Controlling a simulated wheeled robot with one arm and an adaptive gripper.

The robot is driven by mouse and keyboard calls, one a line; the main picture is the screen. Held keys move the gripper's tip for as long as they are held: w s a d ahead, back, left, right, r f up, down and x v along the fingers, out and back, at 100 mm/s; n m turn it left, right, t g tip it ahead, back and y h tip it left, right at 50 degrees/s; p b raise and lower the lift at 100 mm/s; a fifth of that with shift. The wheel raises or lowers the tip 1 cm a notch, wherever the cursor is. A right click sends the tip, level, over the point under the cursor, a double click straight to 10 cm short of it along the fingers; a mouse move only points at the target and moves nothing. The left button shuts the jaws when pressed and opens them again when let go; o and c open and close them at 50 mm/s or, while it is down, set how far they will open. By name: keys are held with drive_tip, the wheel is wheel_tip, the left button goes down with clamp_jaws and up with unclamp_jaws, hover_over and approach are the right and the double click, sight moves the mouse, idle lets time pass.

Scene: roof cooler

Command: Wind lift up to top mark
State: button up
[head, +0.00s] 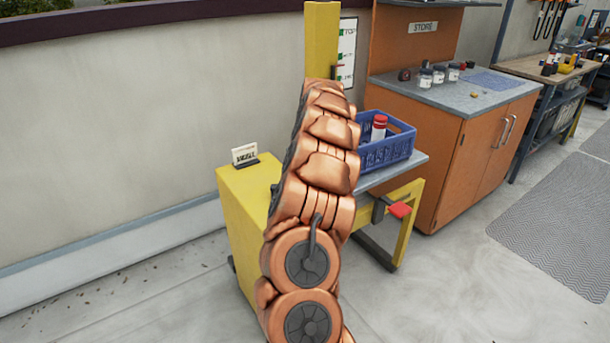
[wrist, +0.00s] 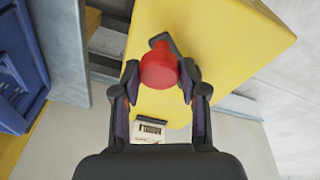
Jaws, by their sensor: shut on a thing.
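The yellow lift (head: 250,212) stands by the wall, with a yellow mast (head: 321,40) and a flat platform (head: 410,166). A white scale board (head: 347,50) with green marks and the word TOP is beside the mast. A small red pointer (head: 338,66) shows there, below the top mark. In the wrist view my gripper (wrist: 160,82) is closed around a red knob (wrist: 160,65) on a dark crank arm (wrist: 162,41) in front of the yellow body. My arm hides the gripper and crank in the head view.
A blue crate (head: 388,150) holding a red-capped bottle (head: 379,127) sits on the platform. A red-ended lever (head: 400,210) is on the lift frame. An orange cabinet (head: 470,165) stands close on the right. Open floor lies at front right.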

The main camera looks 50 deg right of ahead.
drive_tip(key=shift+w+d+r, duration=0.1)
drive_tip(key=shift+w+d, duration=0.05)
drive_tip(key=shift+d, duration=0.05)
drive_tip(key=shift+w+d+p, duration=0.6)
drive_tip(key=shift+d, duration=0.1)
drive_tip(key=shift+w+d, duration=0.1)
drive_tip(key=shift+w+d+p, duration=0.5)
drive_tip(key=shift+w+p, duration=0.1)
drive_tip(key=shift+w, duration=0.05)
drive_tip(key=shift+w+d, duration=0.1)
drive_tip(key=shift+w, duration=0.05)
drive_tip(key=shift+w+d+p, duration=0.4)
drive_tip(key=shift+w+p, duration=0.2)
drive_tip(key=shift+w, duration=0.15)
